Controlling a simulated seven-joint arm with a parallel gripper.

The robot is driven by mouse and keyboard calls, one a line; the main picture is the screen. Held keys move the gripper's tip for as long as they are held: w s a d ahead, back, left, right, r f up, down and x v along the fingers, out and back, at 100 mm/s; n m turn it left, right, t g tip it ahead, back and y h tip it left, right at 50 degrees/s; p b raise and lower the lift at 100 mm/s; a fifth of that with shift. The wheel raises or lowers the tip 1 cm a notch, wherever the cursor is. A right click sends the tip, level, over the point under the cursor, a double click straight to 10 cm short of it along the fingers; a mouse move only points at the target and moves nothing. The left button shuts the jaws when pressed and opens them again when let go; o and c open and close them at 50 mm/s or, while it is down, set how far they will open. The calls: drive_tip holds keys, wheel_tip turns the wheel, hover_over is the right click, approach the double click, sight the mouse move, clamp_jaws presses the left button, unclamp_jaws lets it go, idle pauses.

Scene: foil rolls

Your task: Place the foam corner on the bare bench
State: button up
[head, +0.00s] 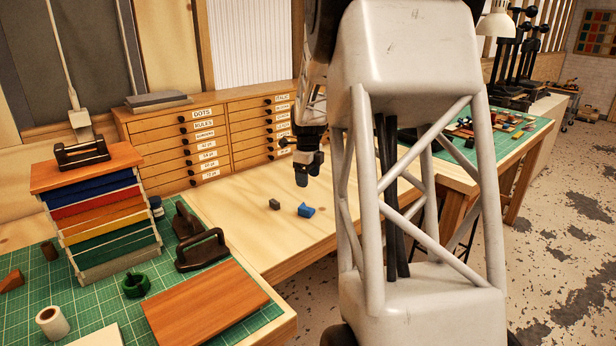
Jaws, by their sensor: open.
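My gripper (302,182) hangs pointing down over the light wooden bench (245,228), small and dark in the head view. It is open, with nothing visibly held. The gripper appears apart from both. I cannot tell for certain which piece is the foam corner; both are small at this distance. The bench around them is bare.
Drawer cabinets (205,140) stand behind. My arm hides the bench's right part.

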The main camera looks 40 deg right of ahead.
drive_tip(key=s+a+r+n, duration=0.3)
drive_tip(key=s+a+n, duration=0.15)
drive_tip(key=a, duration=0.35)
drive_tip(key=s+a+r+n+t, duration=0.1)
drive_tip(key=s+a+r+n, duration=0.3)
drive_tip(key=a, duration=0.5)
drive_tip(key=s+a+r+n, duration=0.1)
drive_tip(key=s+a+n, duration=0.2)
drive_tip(key=a+n, duration=0.4)
drive_tip(key=s+a+f+n, duration=0.1)
drive_tip(key=s+a+n, duration=0.7)
drive_tip(key=s, duration=0.3)
drive_tip(key=s+a+f+n+t, duration=0.1)
drive_tip(key=s+a+n, duration=0.6)
drive_tip(key=s+a, duration=0.2)
drive_tip(key=shift+s+a+f+n+t, duration=0.3)
drive_tip(key=shift+s+a+n, duration=0.05)
drive_tip(key=shift+s, duration=0.9)
